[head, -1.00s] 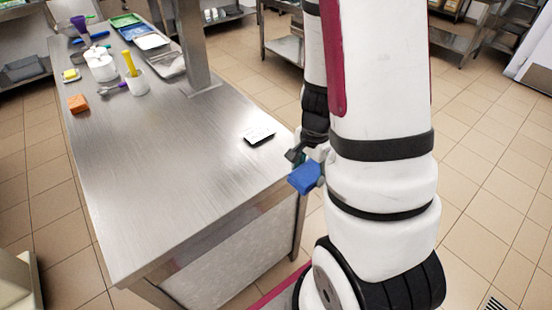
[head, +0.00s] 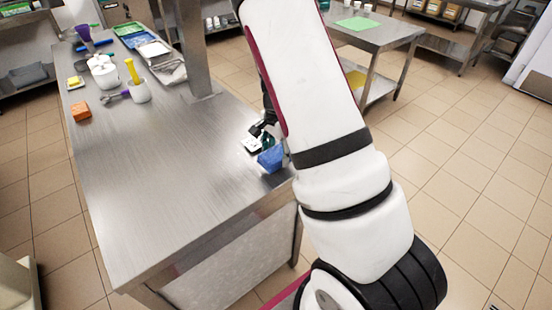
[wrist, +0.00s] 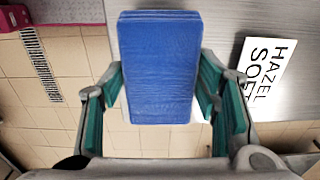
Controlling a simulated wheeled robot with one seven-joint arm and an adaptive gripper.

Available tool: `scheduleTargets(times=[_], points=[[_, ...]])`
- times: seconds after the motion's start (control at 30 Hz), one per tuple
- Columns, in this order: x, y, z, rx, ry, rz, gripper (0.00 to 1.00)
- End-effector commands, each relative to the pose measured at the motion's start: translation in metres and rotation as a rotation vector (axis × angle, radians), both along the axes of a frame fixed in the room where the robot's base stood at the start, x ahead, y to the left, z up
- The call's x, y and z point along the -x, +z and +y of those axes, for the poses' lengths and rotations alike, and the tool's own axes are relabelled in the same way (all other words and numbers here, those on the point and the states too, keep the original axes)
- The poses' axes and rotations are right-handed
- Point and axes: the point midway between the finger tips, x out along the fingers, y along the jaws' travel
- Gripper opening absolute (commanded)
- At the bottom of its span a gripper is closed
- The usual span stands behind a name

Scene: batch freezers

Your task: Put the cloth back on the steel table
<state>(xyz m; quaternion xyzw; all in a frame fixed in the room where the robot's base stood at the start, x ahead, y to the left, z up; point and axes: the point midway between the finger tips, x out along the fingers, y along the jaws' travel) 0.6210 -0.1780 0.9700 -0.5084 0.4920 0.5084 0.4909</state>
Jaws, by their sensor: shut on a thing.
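My gripper (wrist: 160,85) is shut on a folded blue cloth (wrist: 158,60), its fingers along both sides of it. In the head view the cloth (head: 271,158) hangs near the right edge of the steel table (head: 165,170), beside a white card. I cannot tell whether it touches the tabletop. In the wrist view, bare floor shows to the left of the cloth and the steel top to its right. In the head view my arm hides part of the gripper.
The white card (wrist: 268,72) reads HAZEL SOFT and lies close to the cloth. An orange block (head: 81,110), white pots (head: 103,70) and trays (head: 153,49) stand toward the far end. A steel post (head: 190,50) rises from the table. The table's near part is clear.

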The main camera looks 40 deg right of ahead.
Motion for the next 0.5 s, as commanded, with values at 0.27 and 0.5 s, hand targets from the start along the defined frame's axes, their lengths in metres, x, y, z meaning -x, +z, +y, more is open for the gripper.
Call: scheduleTargets(times=[0.27,0.5], points=[[-0.007,-0.012,-0.001,-0.001,-0.002,0.003,0.26],[-0.007,-0.036,-0.001,-0.001,-0.001,0.001,0.26]])
